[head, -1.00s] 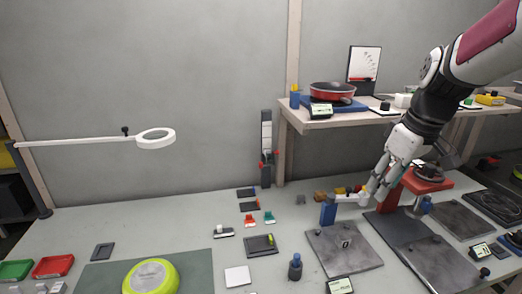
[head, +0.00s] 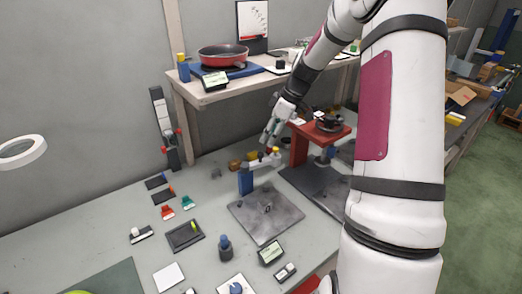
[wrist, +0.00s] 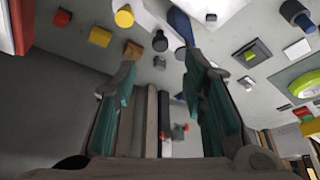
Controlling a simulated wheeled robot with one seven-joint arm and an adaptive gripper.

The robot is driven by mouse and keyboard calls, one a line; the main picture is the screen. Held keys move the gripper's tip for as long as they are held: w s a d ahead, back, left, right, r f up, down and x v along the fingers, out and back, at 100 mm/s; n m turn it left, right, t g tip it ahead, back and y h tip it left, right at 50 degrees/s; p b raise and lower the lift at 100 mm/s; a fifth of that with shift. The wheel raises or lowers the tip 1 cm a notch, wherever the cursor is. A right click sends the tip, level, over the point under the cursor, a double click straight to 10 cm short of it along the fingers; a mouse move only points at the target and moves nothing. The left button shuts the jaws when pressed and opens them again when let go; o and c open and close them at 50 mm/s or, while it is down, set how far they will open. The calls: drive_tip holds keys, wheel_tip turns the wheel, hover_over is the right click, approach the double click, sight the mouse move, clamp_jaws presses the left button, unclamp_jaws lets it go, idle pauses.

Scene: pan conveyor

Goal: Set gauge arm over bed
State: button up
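The gauge arm (head: 262,162) is a short white bar on a blue post (head: 245,181), with a red and yellow end piece. It points right along the back edge of the bed, a grey square plate (head: 256,225) with a small dark piece on it. My gripper (head: 268,139) is just behind and above the arm's free end, pointing down. In the wrist view, its two fingers (wrist: 162,72) are apart with nothing between them. The white arm (wrist: 150,18) and blue post (wrist: 181,24) show beyond the fingertips there. I cannot tell whether a finger touches the arm.
A red stand (head: 300,146) is close right of my gripper. A shelf (head: 222,92) with a red pan (head: 223,54) rises behind. Small yellow and brown blocks (head: 236,165) lie by the arm. A dark tray (head: 185,235) and a blue-topped knob (head: 225,247) are in front.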

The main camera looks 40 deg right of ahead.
sight(261, 153)
drive_tip(key=x, duration=0.8)
drive_tip(key=shift+f, duration=0.1)
clamp_jaws()
